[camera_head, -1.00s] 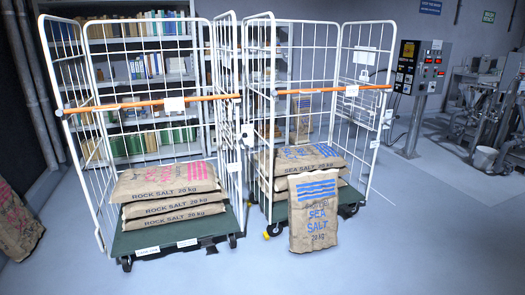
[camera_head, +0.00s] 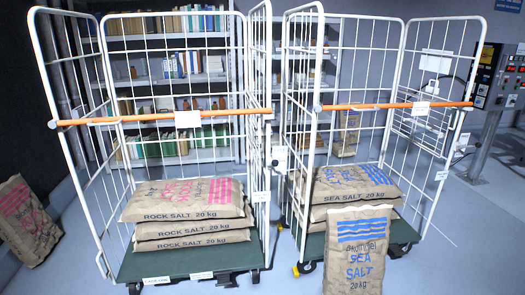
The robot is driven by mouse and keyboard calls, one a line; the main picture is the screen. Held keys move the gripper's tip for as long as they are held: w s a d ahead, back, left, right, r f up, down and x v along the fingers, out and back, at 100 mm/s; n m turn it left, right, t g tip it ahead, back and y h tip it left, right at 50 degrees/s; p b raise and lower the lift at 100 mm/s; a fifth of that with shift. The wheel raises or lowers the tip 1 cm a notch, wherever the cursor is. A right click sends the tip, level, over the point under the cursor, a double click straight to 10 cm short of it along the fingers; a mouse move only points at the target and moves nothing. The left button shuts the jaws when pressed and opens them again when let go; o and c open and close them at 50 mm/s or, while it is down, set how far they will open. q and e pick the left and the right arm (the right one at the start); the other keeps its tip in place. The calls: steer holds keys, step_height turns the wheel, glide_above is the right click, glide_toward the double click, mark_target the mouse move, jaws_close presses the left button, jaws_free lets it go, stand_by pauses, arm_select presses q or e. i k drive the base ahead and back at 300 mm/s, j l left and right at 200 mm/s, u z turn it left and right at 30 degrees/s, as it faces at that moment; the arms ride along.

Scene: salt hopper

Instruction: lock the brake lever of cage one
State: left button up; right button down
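The left roll cage (camera_head: 190,121) has white wire sides, an orange bar across its front and a green base. A small label (camera_head: 157,281) on its front edge seems to read "CAGE ONE". Several rock salt sacks (camera_head: 190,213) lie stacked on its base. Dark parts show under the front edge near its right caster (camera_head: 255,276); I cannot make out a brake lever or its position. The right roll cage (camera_head: 395,107) has a yellow part (camera_head: 303,268) low at its front left caster. Neither of my grippers is in view.
A sea salt sack (camera_head: 356,252) stands upright in front of the right cage, which holds more sacks (camera_head: 345,184). Another sack (camera_head: 27,220) leans at the far left. Shelves (camera_head: 170,72) stand behind; a control panel (camera_head: 500,75) is at right. Floor between left sack and left cage is clear.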

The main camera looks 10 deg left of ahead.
mark_target(275, 163)
steer(key=i+l+u, duration=0.2)
steer(key=i+u, duration=0.3)
steer(key=i+l+u, duration=0.65)
steer(key=l+u, duration=0.3)
steer(key=i+l+u, duration=0.15)
steer(key=i+l, duration=0.05)
steer(key=l, duration=0.1)
